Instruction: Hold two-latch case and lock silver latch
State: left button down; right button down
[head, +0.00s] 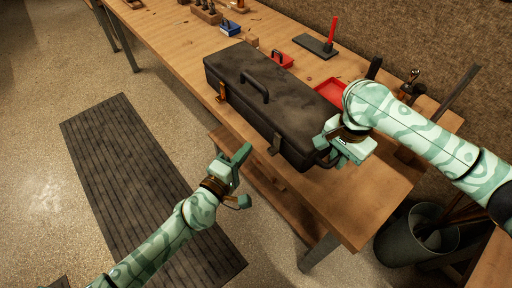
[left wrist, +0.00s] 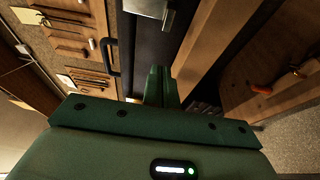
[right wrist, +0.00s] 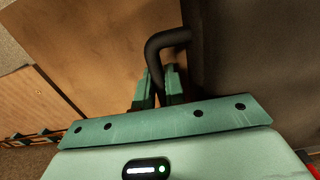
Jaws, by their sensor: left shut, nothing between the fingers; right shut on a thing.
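The black two-latch case (head: 262,92) lies lid-shut on the wooden bench, its long front facing my left arm. The silver latch (head: 276,144) is on the front toward the right end; it also shows at the top of the left wrist view (left wrist: 150,8). Whether it is locked I cannot tell. A brass latch (head: 222,92) is further left. My right gripper (right wrist: 157,90) is shut on the dark end handle (right wrist: 163,42) at the case's right end. My left gripper (head: 241,156) is shut and empty, in front of the case and apart from the silver latch.
The bench (head: 345,205) has a bare right front corner. Behind the case are red trays (head: 328,91) and a dark plate with a red-handled tool (head: 332,32). A grey bin (head: 412,238) stands on the floor at right. A dark mat (head: 140,180) lies at left.

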pick_arm(q)
jog(key=v, duration=0.6)
jog(key=shift+s+a, duration=0.15)
jog(key=shift+s, duration=0.2)
pick_arm(e)
jog(key=shift+s, duration=0.1)
pick_arm(q)
jog(key=shift+r, duration=0.1)
